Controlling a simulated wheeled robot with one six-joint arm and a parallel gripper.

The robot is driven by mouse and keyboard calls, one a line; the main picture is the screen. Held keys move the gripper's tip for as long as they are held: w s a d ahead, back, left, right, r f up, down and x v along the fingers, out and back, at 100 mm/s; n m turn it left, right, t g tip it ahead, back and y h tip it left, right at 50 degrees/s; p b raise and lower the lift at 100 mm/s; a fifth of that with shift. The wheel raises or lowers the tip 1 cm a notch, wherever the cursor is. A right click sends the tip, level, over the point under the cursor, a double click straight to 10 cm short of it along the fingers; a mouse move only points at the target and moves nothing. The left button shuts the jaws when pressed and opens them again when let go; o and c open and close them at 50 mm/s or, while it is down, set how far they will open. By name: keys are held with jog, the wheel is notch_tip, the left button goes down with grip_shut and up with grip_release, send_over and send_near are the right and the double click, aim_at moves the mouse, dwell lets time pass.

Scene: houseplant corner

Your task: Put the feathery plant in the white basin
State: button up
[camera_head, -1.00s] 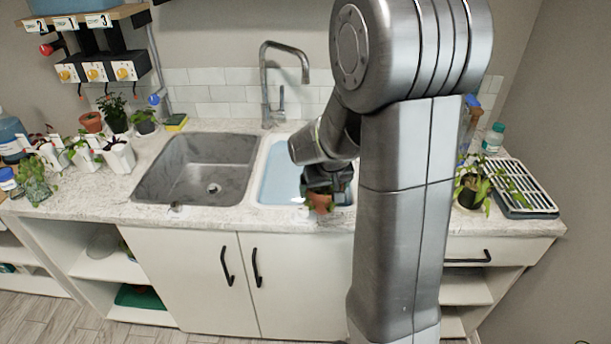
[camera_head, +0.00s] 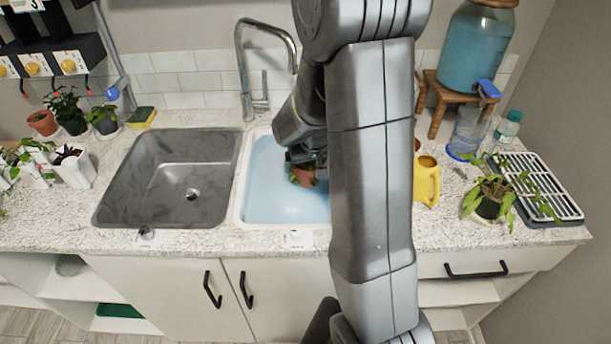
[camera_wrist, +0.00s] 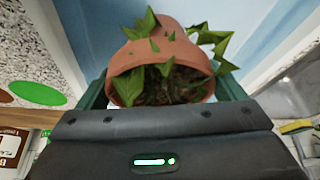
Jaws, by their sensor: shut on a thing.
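My gripper (camera_head: 306,162) is shut on a small terracotta pot (camera_head: 303,178) holding a green leafy plant. In the wrist view the pot (camera_wrist: 160,62) sits between the green fingers, with dark soil and pointed green leaves showing. I cannot tell from these leaves whether this is the feathery plant. The white basin (camera_head: 241,195), with pale blue water inside, is set in the counter right of the steel sink. The pot appears over the basin's water area; its height above the water is unclear. My arm hides the basin's right side.
The steel sink (camera_head: 166,190) is empty. A tall faucet (camera_head: 243,75) stands behind. Right of my arm are a yellow watering can (camera_head: 427,182), a trailing potted plant (camera_head: 489,207) and a drying rack (camera_head: 540,185). Several small plants stand at left.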

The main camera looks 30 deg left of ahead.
jog(key=shift+f, duration=2.75)
jog(key=shift+f, duration=0.2)
jog(key=o, duration=1.1)
jog(key=shift+r, duration=0.1)
jog(key=shift+r, duration=0.35)
jog(key=v, duration=1.1)
jog(key=shift+s+d+r, duration=0.15)
jog(key=shift+d+r, duration=0.05)
